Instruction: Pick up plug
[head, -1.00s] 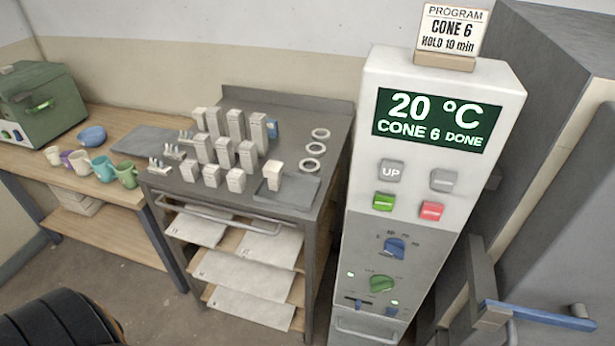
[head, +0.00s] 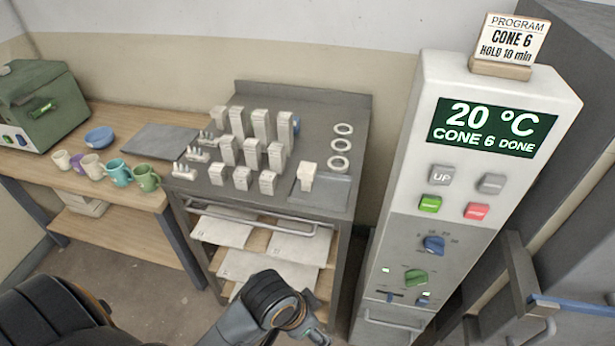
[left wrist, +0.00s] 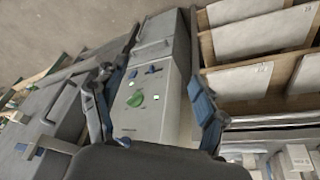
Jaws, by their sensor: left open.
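A pale block (head: 307,177) stands alone on a grey tray at the right of the metal cart's top; it may be the plug, but I cannot tell for sure. My left gripper (left wrist: 152,112) is open and empty in the left wrist view, with the control cabinet (left wrist: 160,100) and its green knob behind the gap between the fingers. In the head view my left arm comes in at the bottom, low in front of the cart and well short of the block. The fingers are mostly cut off there. My right gripper is not in view.
Several pale kiln posts (head: 262,125) crowd the cart top (head: 318,110), with cone packs at their left and three white rings (head: 342,145) behind the tray. Shelves (head: 225,230) fill the cart below a front rail. The control cabinet (head: 400,190) stands close at its right.

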